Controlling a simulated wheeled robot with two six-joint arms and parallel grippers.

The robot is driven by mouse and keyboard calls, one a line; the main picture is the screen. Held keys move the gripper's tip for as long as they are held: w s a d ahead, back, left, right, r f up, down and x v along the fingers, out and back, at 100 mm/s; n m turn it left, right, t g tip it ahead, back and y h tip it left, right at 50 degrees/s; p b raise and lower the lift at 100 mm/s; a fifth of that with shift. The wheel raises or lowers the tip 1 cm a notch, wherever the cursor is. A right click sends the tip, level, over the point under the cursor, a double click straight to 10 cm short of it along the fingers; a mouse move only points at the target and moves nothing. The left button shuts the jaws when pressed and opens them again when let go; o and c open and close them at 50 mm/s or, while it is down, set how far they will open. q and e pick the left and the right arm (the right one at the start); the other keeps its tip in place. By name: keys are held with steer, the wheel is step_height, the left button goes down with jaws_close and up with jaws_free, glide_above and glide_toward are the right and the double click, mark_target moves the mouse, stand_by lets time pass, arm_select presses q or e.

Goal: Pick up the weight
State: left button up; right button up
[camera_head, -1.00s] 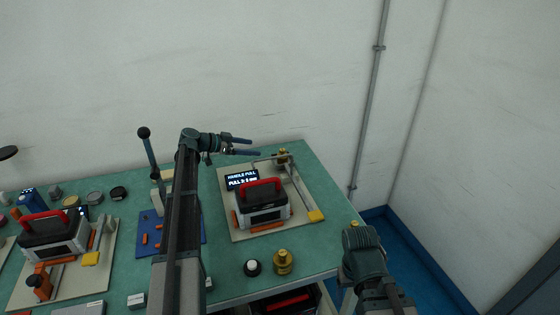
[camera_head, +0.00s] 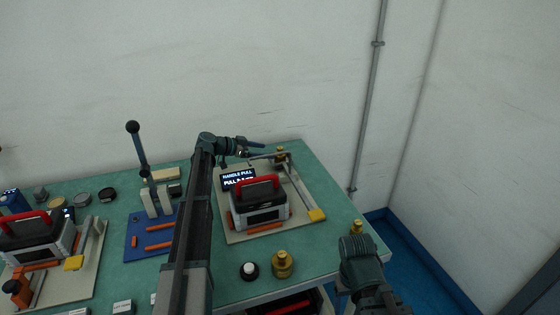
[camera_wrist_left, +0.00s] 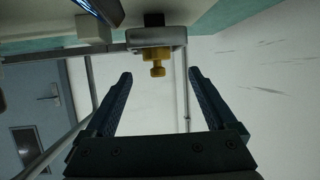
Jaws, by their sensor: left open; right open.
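A brass weight (camera_head: 282,264) stands upright on the front of the green table. A second brass piece (camera_head: 281,157) sits at the back of the fixture board (camera_head: 300,215), by the end of a grey rod. In the left wrist view a brass knob (camera_wrist_left: 157,62) lies ahead, roughly centred between the fingertips and not touching them. A third brass piece (camera_head: 357,228) shows partly behind my right arm. My left gripper (camera_head: 262,151) is open and empty, just left of the back brass piece. Only a joint of my right arm shows; its jaws are hidden.
A grey device with a red handle (camera_head: 258,185) and a small display (camera_head: 238,178) stand on the board. A lever (camera_head: 140,155) rises from a blue plate (camera_head: 135,237). The wall is behind the table.

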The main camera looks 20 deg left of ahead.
mark_target(278, 152)
arm_select(q)
steer(key=shift+w+d+f, duration=0.15)
steer(key=shift+w+d, duration=0.1)
steer(key=shift+d, duration=0.1)
steer(key=shift+d, duration=0.1)
steer(key=b+x, duration=0.1)
steer(key=x, duration=0.4)
steer(key=shift+d+b, duration=0.15)
steer(key=shift+b, duration=0.25)
jaws_close()
